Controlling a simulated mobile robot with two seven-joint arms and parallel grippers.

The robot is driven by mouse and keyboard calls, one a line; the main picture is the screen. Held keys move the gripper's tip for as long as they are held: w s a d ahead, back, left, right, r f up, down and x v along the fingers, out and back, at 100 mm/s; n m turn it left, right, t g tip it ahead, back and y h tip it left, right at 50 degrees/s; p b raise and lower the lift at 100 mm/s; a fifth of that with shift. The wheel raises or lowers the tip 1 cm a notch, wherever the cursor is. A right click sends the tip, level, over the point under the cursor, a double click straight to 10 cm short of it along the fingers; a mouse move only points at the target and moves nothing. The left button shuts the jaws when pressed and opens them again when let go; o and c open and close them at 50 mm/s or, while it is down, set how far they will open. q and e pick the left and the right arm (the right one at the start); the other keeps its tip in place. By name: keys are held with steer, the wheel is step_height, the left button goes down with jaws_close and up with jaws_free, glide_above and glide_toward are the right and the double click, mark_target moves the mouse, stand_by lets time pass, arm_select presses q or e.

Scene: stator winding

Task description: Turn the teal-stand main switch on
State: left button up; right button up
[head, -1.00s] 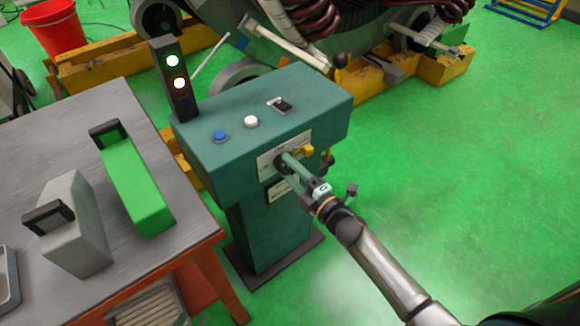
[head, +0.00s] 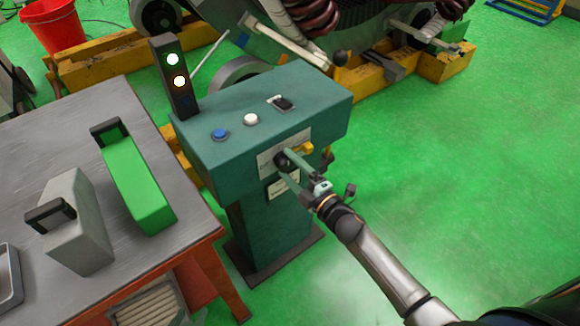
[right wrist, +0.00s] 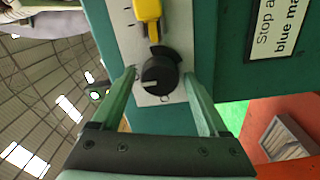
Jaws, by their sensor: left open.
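The teal stand (head: 265,105) is left of centre in the head view. Its main switch is a black round knob (head: 281,160) on a pale plate on the front face. The knob (right wrist: 160,76) shows clearly in the right wrist view, with a light pointer mark aimed toward the lower left. My right gripper (head: 284,165) is open at the knob, one finger on either side. In the right wrist view, gaps show between both fingers and the knob. My left gripper is not in view.
A yellow part (right wrist: 148,18) sits close beside the knob. On the stand's top are a blue button (head: 220,135), a white button (head: 251,119) and a lamp tower (head: 174,76) with white-green and yellowish lights lit. A grey table (head: 40,140) stands left. Green floor is clear on the right.

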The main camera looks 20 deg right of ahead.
steer(key=shift+o, duration=0.5)
arm_select(q)
steer(key=shift+a+r, duration=0.1)
arm_select(e)
steer(key=v, duration=1.2)
steer(key=shift+s, duration=0.2)
arm_select(q)
steer(key=shift+r, duration=0.1)
arm_select(e)
steer(key=shift+r, duration=0.1)
arm_select(q)
step_height(320, 180, up, 7)
steer(key=s+a+p, duration=0.1)
steer(key=a+p, duration=0.1)
steer(key=p, duration=0.7)
steer(key=shift+s+y, duration=0.15)
steer(key=shift+y, duration=0.15)
arm_select(e)
steer(key=s+a+f+m+g+h, duration=0.1)
steer(key=s+f+m+g+h, duration=0.1)
steer(key=s+m+g, duration=0.2)
steer(key=s+a+f+m+g+h, duration=0.1)
steer(key=s+a+f+m+g, duration=0.1)
steer(key=s+m, duration=0.7)
steer(key=f+m+g, duration=0.1)
steer(key=m+g, duration=0.1)
steer(key=m, duration=0.2)
steer(key=shift+s+h, duration=0.2)
steer(key=shift+h, duration=0.2)
